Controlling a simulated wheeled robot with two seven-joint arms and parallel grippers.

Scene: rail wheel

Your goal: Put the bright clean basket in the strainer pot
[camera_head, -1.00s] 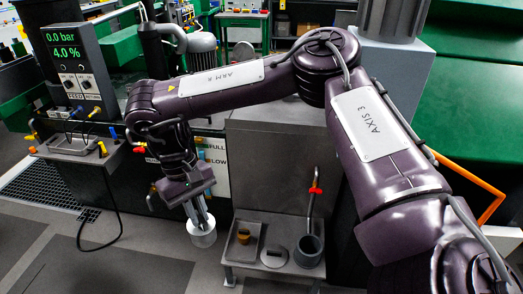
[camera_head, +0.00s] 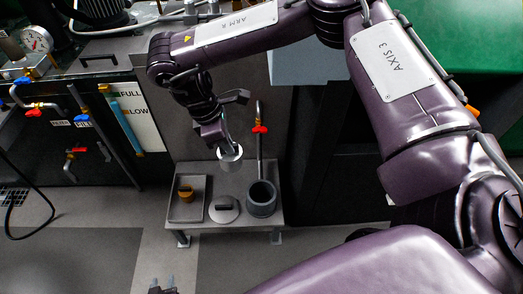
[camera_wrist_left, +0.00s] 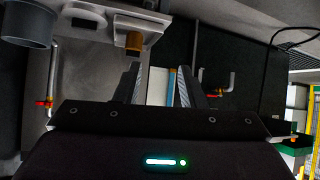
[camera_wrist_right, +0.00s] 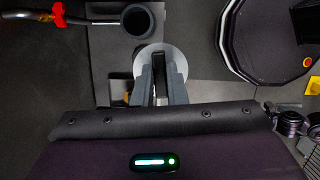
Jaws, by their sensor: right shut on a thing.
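The bright white basket (camera_head: 231,161) hangs from my right gripper (camera_head: 227,145), above the back of the small stand. It also shows between the close-set fingers in the right wrist view (camera_wrist_right: 174,56). The grey strainer pot (camera_head: 262,203) stands upright at the stand's right end, below and right of the basket. Its dark open mouth shows in the right wrist view (camera_wrist_right: 137,19), apart from the basket. My left gripper (camera_head: 162,285) is at the bottom edge of the head view. Its fingers (camera_wrist_left: 168,85) are apart and empty in the left wrist view.
The stand (camera_head: 239,217) also carries a shallow tray (camera_head: 186,212) with a brown-orange basket (camera_head: 186,193), and a round lid (camera_head: 223,210) with a dark handle. A pipe with a red valve handle (camera_head: 260,129) rises behind the pot. Open floor lies in front.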

